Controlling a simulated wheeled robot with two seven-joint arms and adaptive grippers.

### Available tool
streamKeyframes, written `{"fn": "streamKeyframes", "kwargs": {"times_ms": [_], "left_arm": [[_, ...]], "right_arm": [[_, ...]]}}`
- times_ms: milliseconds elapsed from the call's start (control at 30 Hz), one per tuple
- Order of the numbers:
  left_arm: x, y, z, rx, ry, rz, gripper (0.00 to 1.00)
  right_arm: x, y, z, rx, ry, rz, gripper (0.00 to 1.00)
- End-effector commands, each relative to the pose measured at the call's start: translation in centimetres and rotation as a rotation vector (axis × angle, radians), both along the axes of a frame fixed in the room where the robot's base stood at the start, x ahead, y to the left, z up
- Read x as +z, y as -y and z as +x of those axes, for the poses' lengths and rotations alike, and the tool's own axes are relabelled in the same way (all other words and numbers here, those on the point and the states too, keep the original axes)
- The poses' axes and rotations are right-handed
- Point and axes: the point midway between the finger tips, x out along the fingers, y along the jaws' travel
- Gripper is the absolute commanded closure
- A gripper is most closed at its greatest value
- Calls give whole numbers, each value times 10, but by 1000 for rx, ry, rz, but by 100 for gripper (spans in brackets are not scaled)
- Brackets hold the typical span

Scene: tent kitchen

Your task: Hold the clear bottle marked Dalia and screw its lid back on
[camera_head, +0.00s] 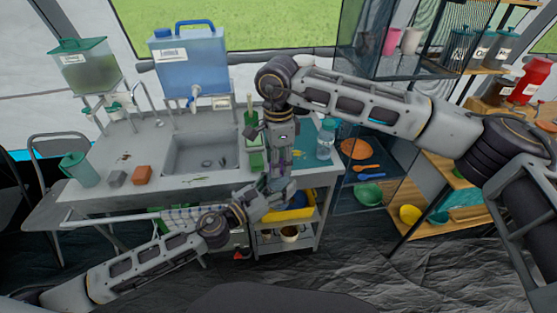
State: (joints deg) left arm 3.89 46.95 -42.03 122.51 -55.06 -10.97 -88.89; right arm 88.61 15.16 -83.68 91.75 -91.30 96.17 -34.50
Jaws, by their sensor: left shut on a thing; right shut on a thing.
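My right gripper (277,180) points straight down in front of the counter's edge and is shut on the lid, which its fingers hide. My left gripper (276,200) comes in from the lower left, just under the right one, and is shut on the clear bottle. The two grippers nearly meet, so the bottle is mostly hidden between them. Its marking cannot be read, and I cannot tell whether lid and bottle touch. Another clear bottle (325,140) with a blue top stands on the counter to the right of my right gripper.
A blue water container (190,62) stands behind. A yellow bin (292,208) is on the shelf below the grippers. Shelves with bowls stand at right.

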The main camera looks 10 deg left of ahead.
Motion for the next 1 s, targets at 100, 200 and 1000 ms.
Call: {"fn": "streamKeyframes", "kwargs": {"times_ms": [100,200,1000], "left_arm": [[0,0,0,0,-1,1,100],[0,0,0,0,-1,1,100],[-1,0,0,0,-1,1,100]], "right_arm": [[0,0,0,-93,0,0,67],[0,0,0,-174,1,0,67],[0,-1,0,-820,3,2,67]]}}
